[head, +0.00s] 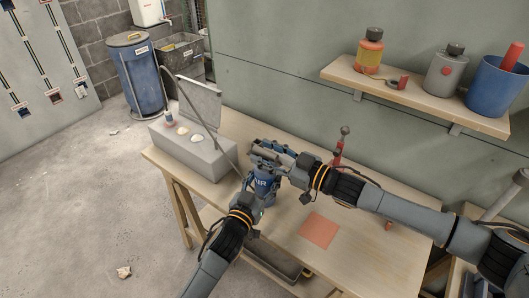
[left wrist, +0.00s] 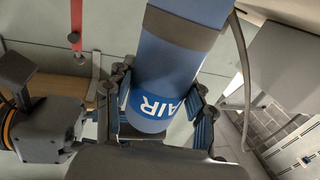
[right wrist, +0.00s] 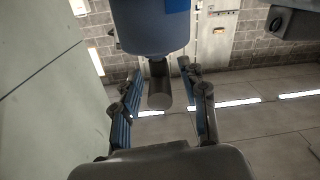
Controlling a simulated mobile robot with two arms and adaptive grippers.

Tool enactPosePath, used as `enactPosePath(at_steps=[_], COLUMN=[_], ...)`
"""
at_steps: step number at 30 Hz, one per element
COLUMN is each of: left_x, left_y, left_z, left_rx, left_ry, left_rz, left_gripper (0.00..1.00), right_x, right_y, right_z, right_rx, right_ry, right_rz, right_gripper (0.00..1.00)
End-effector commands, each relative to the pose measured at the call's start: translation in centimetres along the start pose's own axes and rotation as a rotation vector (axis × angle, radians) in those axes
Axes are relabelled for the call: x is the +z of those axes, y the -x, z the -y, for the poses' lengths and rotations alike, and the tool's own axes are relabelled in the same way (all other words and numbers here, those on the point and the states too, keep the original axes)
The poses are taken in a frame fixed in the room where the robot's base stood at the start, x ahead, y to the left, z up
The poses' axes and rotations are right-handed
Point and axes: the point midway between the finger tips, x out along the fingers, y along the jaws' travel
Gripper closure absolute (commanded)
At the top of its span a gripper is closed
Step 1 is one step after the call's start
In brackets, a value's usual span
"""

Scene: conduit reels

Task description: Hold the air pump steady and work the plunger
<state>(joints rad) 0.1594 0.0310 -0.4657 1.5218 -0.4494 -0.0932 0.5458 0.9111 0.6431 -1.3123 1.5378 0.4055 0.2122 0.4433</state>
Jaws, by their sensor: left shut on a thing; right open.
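The air pump (head: 262,184) is a blue cylinder with a white AIR label, over the workbench. In the left wrist view the pump (left wrist: 165,75) stands between the fingers of my left gripper (left wrist: 160,112). That gripper, also in the head view (head: 260,190), is shut on the pump body. My right gripper (head: 268,153) is above the pump, at its top end. In the right wrist view its open fingers (right wrist: 160,95) lie either side of the grey plunger handle (right wrist: 160,88), with a blue part of the pump (right wrist: 150,28) beyond. Contact with the handle cannot be told.
A grey box (head: 195,150) with a raised lid stands left on the workbench (head: 365,210), with a grey hose (head: 207,122) by it. An orange square (head: 318,231) lies on the right. A red upright thing (head: 338,148) stands behind my right arm. A shelf (head: 420,95) holds bottles.

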Motion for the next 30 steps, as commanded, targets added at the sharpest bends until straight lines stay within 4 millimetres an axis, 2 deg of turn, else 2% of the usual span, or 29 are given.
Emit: enactPosePath(at_steps=[11,17,25,30], left_x=[0.0,0.0,0.0,0.0], left_y=[0.0,0.0,0.0,0.0], left_z=[0.0,0.0,0.0,0.0], left_rx=[0.000,0.000,0.000,-0.001], left_ry=[0.000,0.000,0.000,-0.001], left_rz=[0.000,0.000,0.000,0.001], left_gripper=[0.91,0.91,0.91,0.91], right_x=[0.0,0.0,-0.3,-3.3], right_y=[-0.5,-0.5,-0.5,-0.5], right_z=[0.0,0.0,-0.1,-0.7], right_rx=[0.000,0.000,0.000,-0.001], right_ry=[0.000,0.000,0.001,0.005], right_rz=[0.000,0.000,-0.001,-0.005], right_gripper=[0.59,1.00,1.00,1.00])
